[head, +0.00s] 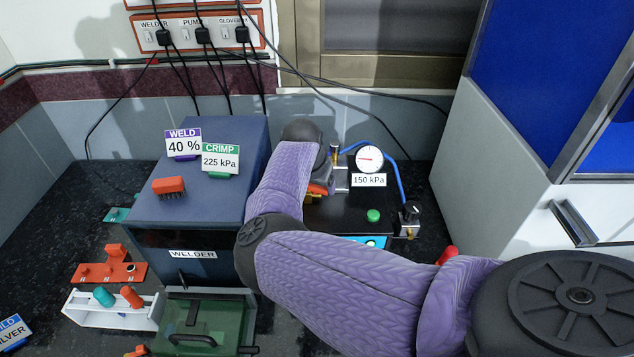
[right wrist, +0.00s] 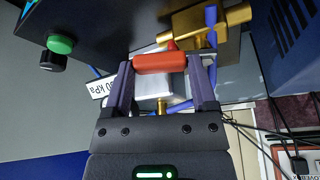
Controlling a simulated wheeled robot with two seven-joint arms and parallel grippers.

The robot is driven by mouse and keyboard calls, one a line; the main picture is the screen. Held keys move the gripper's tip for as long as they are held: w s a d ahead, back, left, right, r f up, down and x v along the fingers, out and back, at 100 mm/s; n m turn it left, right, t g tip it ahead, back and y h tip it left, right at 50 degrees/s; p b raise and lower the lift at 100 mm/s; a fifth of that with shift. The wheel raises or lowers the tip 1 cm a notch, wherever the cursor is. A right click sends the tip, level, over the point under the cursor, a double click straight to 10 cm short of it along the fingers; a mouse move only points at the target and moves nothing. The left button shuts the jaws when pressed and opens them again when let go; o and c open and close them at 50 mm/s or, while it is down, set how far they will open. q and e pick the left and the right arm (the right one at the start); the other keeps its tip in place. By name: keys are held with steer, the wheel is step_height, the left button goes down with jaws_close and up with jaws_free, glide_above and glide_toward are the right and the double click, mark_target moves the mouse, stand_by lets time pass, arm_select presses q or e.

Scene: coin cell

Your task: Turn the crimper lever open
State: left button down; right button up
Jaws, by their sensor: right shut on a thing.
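The crimper is a black-topped unit (head: 335,215) with a pressure gauge (head: 369,158), a "150 kPa" card (head: 369,180) and a green button (head: 373,215). Its red lever handle (right wrist: 160,63) lies crosswise between the fingers of my right gripper (right wrist: 161,75) in the right wrist view. The gripper is shut on the handle. A brass fitting (right wrist: 205,30) shows just beyond it. In the head view my right arm hides most of the lever and gripper; only an orange-red bit (head: 318,188) shows. My left gripper is in neither view.
The blue welder box (head: 200,205) stands left of the crimper, close to my right arm, with cards and a brush (head: 169,186) on top. A green-lidded case (head: 205,320) and white rack (head: 110,312) stand in front. A white cabinet (head: 500,180) bounds the right.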

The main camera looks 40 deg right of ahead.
steer(key=shift+r+p, duration=0.1)
steer(key=shift+p, duration=0.2)
steer(key=n+p, duration=0.1)
steer(key=d+n+p, duration=0.1)
steer(key=p, duration=0.1)
steer(key=n+t+y+p, duration=0.1)
steer(key=shift+w+d+r+n, duration=0.2)
steer(key=shift+w+r+n, duration=0.05)
steer(key=shift+n, duration=0.05)
steer(key=shift+w+d+f+n+p, duration=0.1)
steer(key=shift+w+f+n+p, duration=0.1)
steer(key=shift+n+p, duration=0.2)
steer(key=shift+f, duration=0.15)
steer(key=o, duration=1.2)
steer(key=shift+c, duration=0.2)
steer(key=p+v, duration=0.3)
steer(key=v, duration=0.7)
